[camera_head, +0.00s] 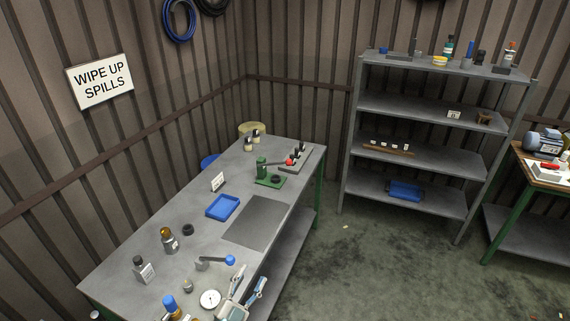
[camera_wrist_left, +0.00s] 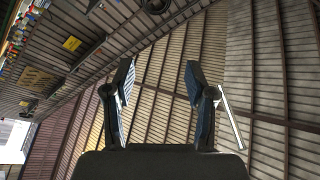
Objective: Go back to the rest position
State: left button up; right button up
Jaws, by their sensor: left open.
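My left gripper (camera_head: 251,281) shows at the bottom of the head view, above the near edge of the grey workbench (camera_head: 130,268). Its two fingers are apart, with nothing between them. In the left wrist view the gripper (camera_wrist_left: 158,75) is also open and empty, facing the ribbed wall and roof. A brown bottle (camera_head: 167,240), a dark-capped bottle (camera_head: 143,270) and a blue-capped bottle (camera_head: 170,305) stand on the bench. A lever-shaped part with a blue knob (camera_head: 230,260) lies close to the gripper. My right gripper is not in view.
A round white dial (camera_head: 209,299) is left of the gripper. A blue tray (camera_head: 222,207), dark mat (camera_head: 256,222) and green press (camera_head: 265,172) are farther back. A grey shelf unit (camera_head: 430,108) stands beyond open floor (camera_head: 370,255). Another bench (camera_head: 545,183) is at right.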

pick_arm(q)
jog(key=s+a+f+n+g+y, duration=0.3)
jog(key=a+f+n+y, duration=0.25)
jog(key=f, duration=0.25)
jog(key=s+a+f+n+g+y, duration=0.35)
jog(key=a+f+n+y, duration=0.2)
jog(key=f, duration=0.25)
jog(key=s+a+f+g+h, duration=0.1)
jog(key=s+f+g, duration=0.35)
jog(key=s, duration=0.55)
jog(key=s+f+g, duration=0.4)
jog(key=s+f, duration=0.2)
jog(key=s, duration=0.3)
jog(key=s+f+g+b, duration=0.1)
jog(key=s+f, duration=0.1)
jog(key=f, duration=1.3)
jog(key=s+f+g+b, duration=0.1)
jog(key=s+f, duration=0.1)
jog(key=f, duration=1.3)
jog(key=s+a+f+g+b, duration=0.1)
jog(key=s+a+f, duration=0.2)
jog(key=s+f, duration=1.3)
jog(key=shift+s+b, duration=0.15)
jog(key=shift+b, duration=0.15)
jog(key=shift+a, duration=0.1)
